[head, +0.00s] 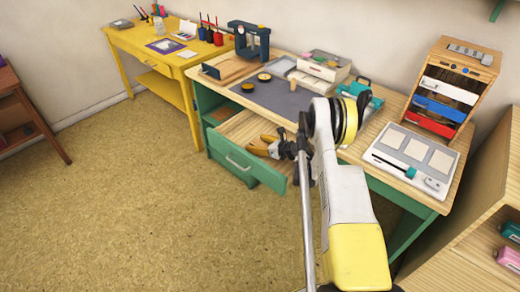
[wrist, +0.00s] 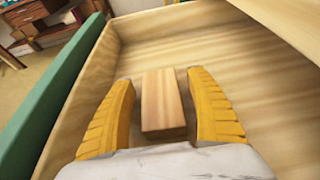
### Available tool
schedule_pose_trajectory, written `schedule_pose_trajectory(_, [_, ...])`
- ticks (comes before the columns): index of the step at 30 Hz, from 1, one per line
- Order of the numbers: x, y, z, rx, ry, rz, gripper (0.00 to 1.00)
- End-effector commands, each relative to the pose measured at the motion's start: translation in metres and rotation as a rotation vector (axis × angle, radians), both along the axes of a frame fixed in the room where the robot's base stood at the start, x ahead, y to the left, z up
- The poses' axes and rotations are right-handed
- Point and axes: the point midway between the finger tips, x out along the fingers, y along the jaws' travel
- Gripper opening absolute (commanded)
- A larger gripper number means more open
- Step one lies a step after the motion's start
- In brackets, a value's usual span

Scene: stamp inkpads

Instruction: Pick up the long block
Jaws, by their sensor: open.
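The long block (wrist: 163,100) is a plain wooden block lying in an open drawer in the wrist view. It lies lengthwise between the two yellow fingers of my gripper (wrist: 162,82). The fingers are open, one on each side of the block, with a small gap to each. The drawer (wrist: 88,95) has wooden walls and a green front. In the head view my gripper (head: 262,147) is over the open drawer (head: 232,131) of the green desk. The block cannot be made out there.
The drawer's green front (head: 248,166) is at the near side, and the desk top edge overhangs its back. A dark mat (head: 285,100) with small round pads lies on the desk. A white tray device (head: 408,160) and a wooden drawer unit (head: 450,88) stand at the right.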

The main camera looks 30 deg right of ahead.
Motion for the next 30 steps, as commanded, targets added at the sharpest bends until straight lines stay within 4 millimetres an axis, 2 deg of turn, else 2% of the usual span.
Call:
schedule_pose_trajectory(2, [0.000, 0.000, 0.001, 0.000, 0.000, 0.000, 0.66])
schedule_pose_trajectory(5, [0.000, 0.000, 0.001, 0.000, 0.000, 0.000, 0.40])
schedule_pose_trajectory(6, [0.000, 0.000, 0.001, 0.000, 0.000, 0.000, 0.27])
schedule_pose_trajectory(8, [-0.001, 0.000, 0.001, 0.000, 0.000, 0.000, 0.09])
schedule_pose_trajectory(22, [-0.001, 0.000, 0.006, 0.000, 0.000, 0.000, 0.07])
schedule_pose_trajectory(26, [-0.001, 0.000, 0.021, 0.000, 0.000, 0.000, 0.07])
schedule_pose_trajectory(30, [-0.001, 0.000, 0.047, 0.000, 0.000, 0.000, 0.07])
